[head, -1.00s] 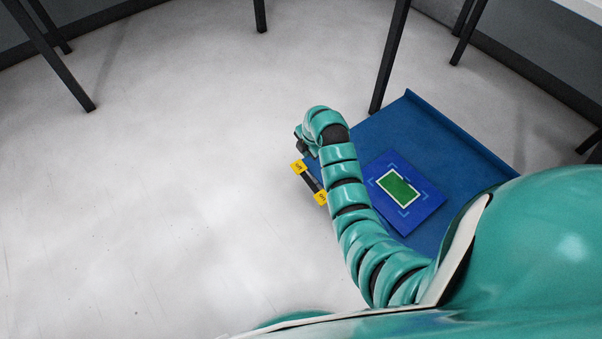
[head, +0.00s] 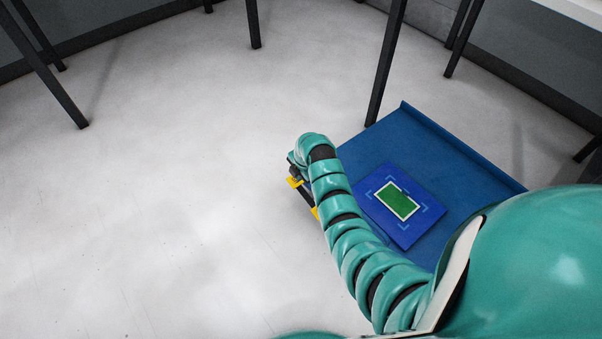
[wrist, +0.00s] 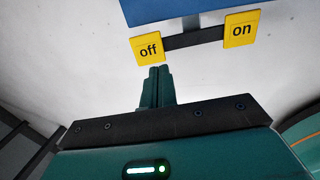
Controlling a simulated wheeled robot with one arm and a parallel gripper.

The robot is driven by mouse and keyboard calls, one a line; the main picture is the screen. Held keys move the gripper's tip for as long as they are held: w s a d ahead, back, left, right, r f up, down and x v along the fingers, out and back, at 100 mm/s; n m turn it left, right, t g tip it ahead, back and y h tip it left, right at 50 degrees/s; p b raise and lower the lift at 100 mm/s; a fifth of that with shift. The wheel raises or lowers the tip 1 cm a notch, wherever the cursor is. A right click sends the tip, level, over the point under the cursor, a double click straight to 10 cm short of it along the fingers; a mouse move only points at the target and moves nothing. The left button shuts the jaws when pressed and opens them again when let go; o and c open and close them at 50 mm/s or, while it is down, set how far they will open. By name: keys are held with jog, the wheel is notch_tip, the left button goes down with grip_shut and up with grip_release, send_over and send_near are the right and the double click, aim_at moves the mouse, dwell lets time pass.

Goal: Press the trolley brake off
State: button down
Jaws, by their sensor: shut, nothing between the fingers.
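The trolley (head: 440,150) is a blue platform with a raised far edge. In the wrist view a black bar (wrist: 195,39) below its blue edge (wrist: 180,8) carries a yellow "off" pad (wrist: 148,48) on the left and a yellow "on" pad (wrist: 240,30) on the right. The "off" pad looks tilted. My gripper (wrist: 160,70) is shut and empty, its tips just below the "off" pad in the picture; I cannot tell whether they touch it. In the head view my arm partly covers both yellow pads, the upper (head: 295,182) and the lower (head: 315,213).
A blue panel (head: 425,205) with a green rectangle (head: 398,200) lies on the trolley. A dark table leg (head: 387,65) stands close behind the trolley. Other dark legs (head: 45,70) stand at the back left. The pale floor (head: 150,220) to the left is clear.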

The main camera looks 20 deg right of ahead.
aim_at(294, 183)
jog(key=shift+b+x, duration=1.2)
jog(key=shift+x, duration=1.7)
jog(key=shift+w+f, duration=0.15)
jog(key=shift+w+a+f+g+b, duration=0.1)
jog(key=shift+w+f+g+b, duration=0.1)
jog(key=shift+g+b, duration=0.25)
jog(key=shift+w+f+g+b, duration=0.1)
jog(key=shift+f+g+b, duration=0.2)
jog(key=shift+b, duration=0.6)
jog(key=shift+w+f+h+b, duration=0.15)
jog(key=shift+h+b, duration=0.15)
jog(key=shift+b, duration=0.3)
jog(key=shift+a+f+g+b, duration=0.15)
jog(key=shift+g+b, duration=0.3)
jog(key=shift+b, duration=0.7)
jog(key=shift+w+b, duration=0.1)
jog(key=shift+b, duration=0.4)
jog(key=shift+w+a+f+b, duration=0.2)
jog(key=shift+f+b, duration=0.3)
jog(key=shift+b, duration=0.55)
jog(key=shift+r, duration=0.1)
